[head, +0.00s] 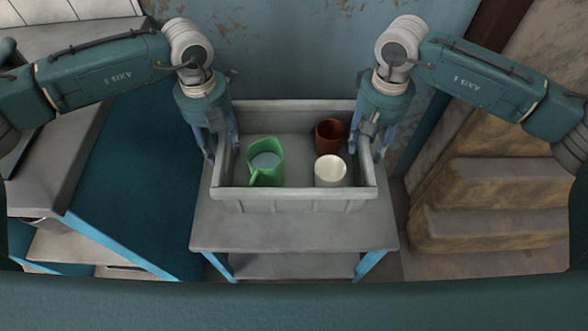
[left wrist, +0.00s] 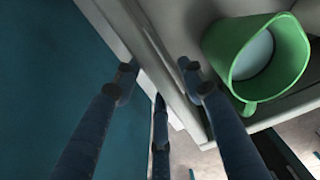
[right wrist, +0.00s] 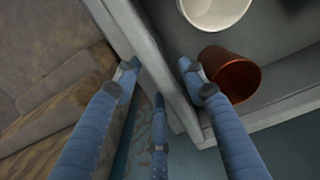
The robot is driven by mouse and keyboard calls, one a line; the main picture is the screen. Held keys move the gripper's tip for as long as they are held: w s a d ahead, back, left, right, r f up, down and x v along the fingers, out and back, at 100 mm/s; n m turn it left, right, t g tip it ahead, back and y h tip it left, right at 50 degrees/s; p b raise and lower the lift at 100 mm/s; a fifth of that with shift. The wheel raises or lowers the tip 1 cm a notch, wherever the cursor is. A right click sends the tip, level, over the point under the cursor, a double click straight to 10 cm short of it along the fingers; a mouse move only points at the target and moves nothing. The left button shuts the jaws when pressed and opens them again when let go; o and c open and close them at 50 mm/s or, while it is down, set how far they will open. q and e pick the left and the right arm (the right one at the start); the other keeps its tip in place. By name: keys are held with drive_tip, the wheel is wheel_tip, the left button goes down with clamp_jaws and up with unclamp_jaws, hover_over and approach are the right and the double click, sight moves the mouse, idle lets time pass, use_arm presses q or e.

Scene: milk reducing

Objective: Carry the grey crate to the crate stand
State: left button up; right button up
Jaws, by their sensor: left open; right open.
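The grey crate (head: 295,204) stands upright on a small grey table (head: 290,236) with blue legs. Inside it are a green jug (head: 266,166) with pale liquid, a brown cup (head: 329,136) and a white cup (head: 331,171). My left gripper (head: 222,150) is open at the crate's left wall, with fingers on both sides of the rim (left wrist: 165,70). My right gripper (head: 371,148) is open at the right wall, its fingers likewise straddling the rim (right wrist: 150,65). I cannot tell whether the fingers touch the walls. I cannot tell which surface is the crate stand.
A blue-topped surface (head: 130,190) lies left of the small table, with a grey counter (head: 60,150) further left. Tan stepped blocks (head: 495,190) are at the right. A worn blue wall (head: 280,50) rises behind the crate. A lower shelf (head: 285,266) shows under the tabletop.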

use_arm(q)
wheel_tip(320, 180, up, 11)
drive_tip(key=shift+r, duration=0.1)
use_arm(e)
drive_tip(key=shift+r, duration=0.25)
use_arm(q)
drive_tip(key=shift+r, duration=0.2)
use_arm(e)
wheel_tip(320, 180, up, 12)
drive_tip(key=shift+f, duration=0.25)
use_arm(q)
drive_tip(key=shift+s+f, duration=0.1)
use_arm(e)
drive_tip(key=shift+s+f, duration=0.1)
